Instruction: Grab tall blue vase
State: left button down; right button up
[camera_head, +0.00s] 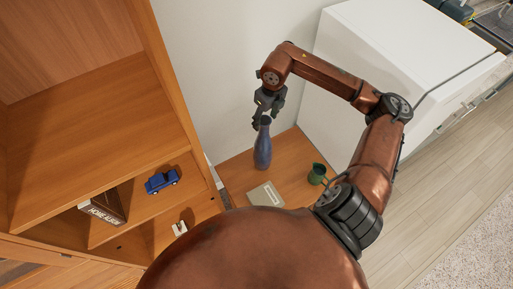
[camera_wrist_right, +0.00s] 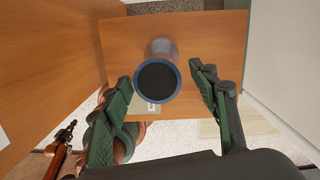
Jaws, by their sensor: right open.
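The tall blue vase (camera_head: 263,148) stands upright on a small wooden surface between the shelf unit and the white cabinet. My right gripper (camera_head: 266,117) is right above it, pointing down, with its fingers at the vase's top. In the right wrist view the vase (camera_wrist_right: 157,80) is seen from above, its dark round mouth between and slightly ahead of the fingers. The right gripper (camera_wrist_right: 165,95) is open there, with a gap between the right finger and the vase; the left finger is close to the rim. I cannot tell whether it touches.
The wooden surface (camera_head: 236,180) also holds a green mug (camera_head: 317,174) and a pale book or box (camera_head: 265,195). A white cabinet (camera_head: 375,55) stands to the right. A wooden shelf unit (camera_head: 85,125) on the left holds a blue toy car (camera_head: 162,181) and a box (camera_head: 104,208).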

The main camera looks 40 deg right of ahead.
aim_at(263, 145)
jog(key=shift+w+d+f, duration=0.1)
jog(key=shift+f, duration=0.35)
jog(key=shift+w+f, duration=0.1)
jog(key=shift+f, duration=0.7)
jog(key=f, duration=0.1)
jog(key=f+p, duration=0.1)
jog(key=f, duration=0.2)
jog(key=shift+w+a+f+p, duration=0.15)
jog(key=shift+a+f+p, duration=0.05)
jog(key=shift+a+p, duration=0.1)
jog(key=shift+f, duration=0.4)
jog(key=shift+c, duration=1)
jog(key=c, duration=1.3)
grip_shut()
jog(key=shift+w+r, duration=0.1)
jog(key=shift+r, duration=0.05)
